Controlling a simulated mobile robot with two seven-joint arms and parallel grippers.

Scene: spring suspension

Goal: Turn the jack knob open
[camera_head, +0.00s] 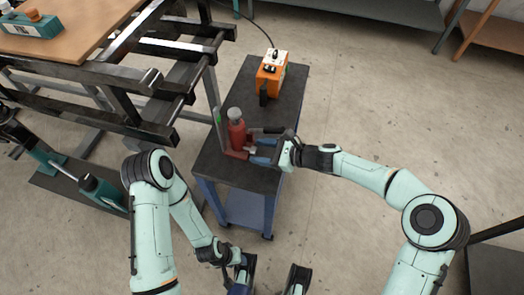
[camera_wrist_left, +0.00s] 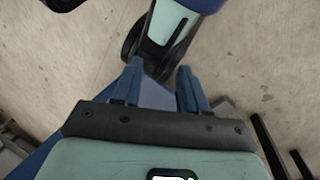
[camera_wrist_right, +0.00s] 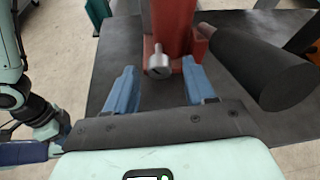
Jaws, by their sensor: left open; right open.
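A red bottle jack (camera_head: 237,135) stands upright on the dark top of a blue cart. The right wrist view shows its red body (camera_wrist_right: 172,25) close up. The jack knob (camera_wrist_right: 158,66) is a small silver cylinder with a slotted face, low on the jack's front. My right gripper (camera_head: 259,152) is open at the jack's right side, its blue fingers pointing at it. In the right wrist view the knob appears between and just beyond the fingertips; contact cannot be told. My left gripper (camera_wrist_left: 160,88) is open and empty, low over the floor area near my base, away from the jack.
The jack's black handle (camera_wrist_right: 265,70) sticks out just right of my right fingers. An orange and white device (camera_head: 271,75) with a cable stands at the cart's far end. A dark metal frame (camera_head: 150,80) with a wooden top stands left of the cart.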

